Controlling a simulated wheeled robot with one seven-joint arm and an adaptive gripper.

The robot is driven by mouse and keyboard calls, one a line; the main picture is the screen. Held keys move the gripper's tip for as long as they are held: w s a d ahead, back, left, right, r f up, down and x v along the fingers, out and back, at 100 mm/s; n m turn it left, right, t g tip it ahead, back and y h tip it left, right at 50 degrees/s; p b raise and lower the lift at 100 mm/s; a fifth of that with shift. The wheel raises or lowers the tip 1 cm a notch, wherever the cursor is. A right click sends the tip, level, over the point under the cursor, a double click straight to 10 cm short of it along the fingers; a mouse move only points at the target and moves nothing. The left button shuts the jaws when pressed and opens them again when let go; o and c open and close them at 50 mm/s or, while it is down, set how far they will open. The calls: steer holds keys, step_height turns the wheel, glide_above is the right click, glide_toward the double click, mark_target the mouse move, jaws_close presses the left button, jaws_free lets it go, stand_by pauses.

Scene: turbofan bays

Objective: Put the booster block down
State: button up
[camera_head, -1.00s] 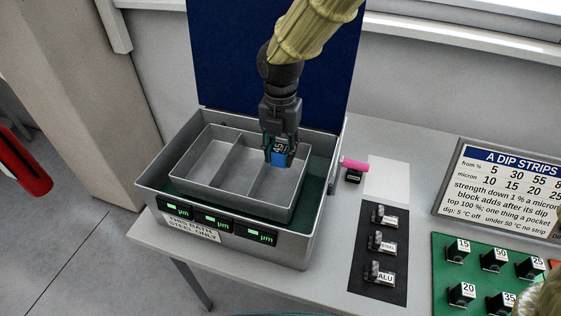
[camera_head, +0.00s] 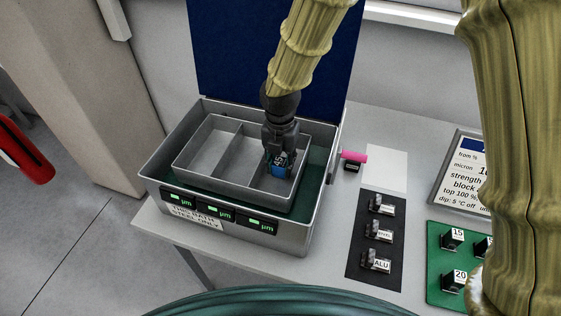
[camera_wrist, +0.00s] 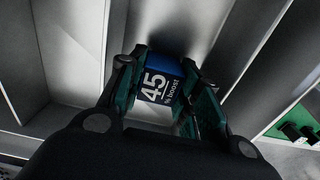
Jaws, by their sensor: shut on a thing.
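The booster block (camera_head: 279,171) is blue with a dark label; in the wrist view the block (camera_wrist: 160,87) reads "45 % boost". My gripper (camera_head: 278,163) is shut on it, with a finger on each side. The block is held low inside the right compartment of the grey divided tray (camera_head: 183,177). Whether its underside touches the tray floor is hidden. The tray sits inside the larger grey bath (camera_head: 155,190), which has green liquid or lining around the tray. A sign on the front reads "this bath steel only".
Three green-lit displays (camera_head: 220,214) line the bath's front. A pink-handled thing (camera_head: 354,157) stands just right of it. A black panel with three labelled pieces (camera_head: 376,235) and a green board with numbered blocks (camera_head: 440,262) lie further right. The dark blue lid (camera_head: 225,50) stands upright behind.

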steer(key=shift+w+f, duration=0.1)
steer(key=shift+f, duration=0.25)
steer(key=shift+s, duration=0.2)
steer(key=o, duration=1.1)
steer(key=shift+w+f, duration=0.1)
steer(key=shift+f, duration=0.05)
steer(key=shift+c, duration=0.2)
step_height(320, 180, up, 12)
steer(key=b, duration=0.3)
steer(key=shift+r, duration=0.2)
